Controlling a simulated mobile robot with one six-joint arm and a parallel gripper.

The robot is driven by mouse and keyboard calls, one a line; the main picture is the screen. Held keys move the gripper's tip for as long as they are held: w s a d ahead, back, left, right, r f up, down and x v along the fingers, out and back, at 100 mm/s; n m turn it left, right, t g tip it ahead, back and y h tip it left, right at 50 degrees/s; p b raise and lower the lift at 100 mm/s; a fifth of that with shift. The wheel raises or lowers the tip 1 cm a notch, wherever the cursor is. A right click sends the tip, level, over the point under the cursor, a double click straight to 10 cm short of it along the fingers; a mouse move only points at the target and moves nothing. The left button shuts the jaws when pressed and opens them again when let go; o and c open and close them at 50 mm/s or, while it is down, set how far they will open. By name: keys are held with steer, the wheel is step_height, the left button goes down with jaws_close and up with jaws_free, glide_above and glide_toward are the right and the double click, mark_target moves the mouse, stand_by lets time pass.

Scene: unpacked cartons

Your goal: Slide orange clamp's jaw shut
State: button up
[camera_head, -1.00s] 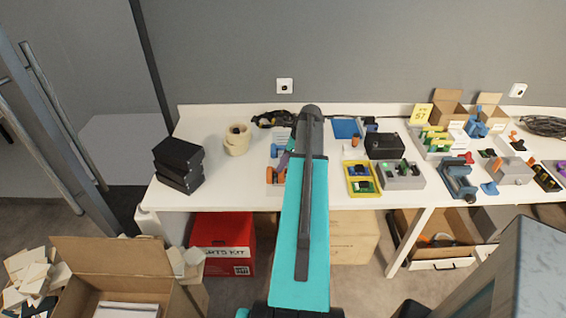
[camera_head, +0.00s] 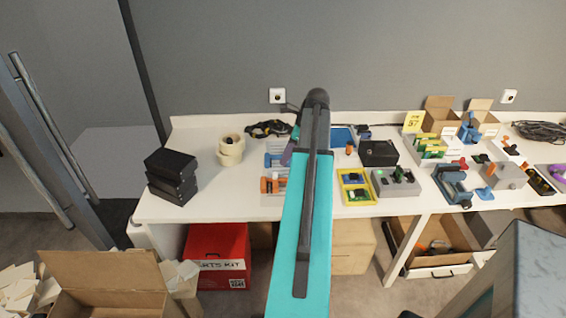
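An orange object (camera_head: 272,185), which looks like the orange clamp, lies near the front edge of the white table, just left of my arm. It is small in the head view, and my arm covers the area at its right. I cannot tell how far its jaw stands open. My teal and dark grey arm reaches forward over the table from the bottom centre.
Blue-grey pieces (camera_head: 275,160) lie just behind the orange object. Black boxes (camera_head: 172,176) and tape rolls (camera_head: 231,150) stand to the left. A yellow tray (camera_head: 355,187), a grey block (camera_head: 396,182) and a black box (camera_head: 379,153) stand right of the arm.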

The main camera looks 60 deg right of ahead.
steer(key=shift+v, duration=2)
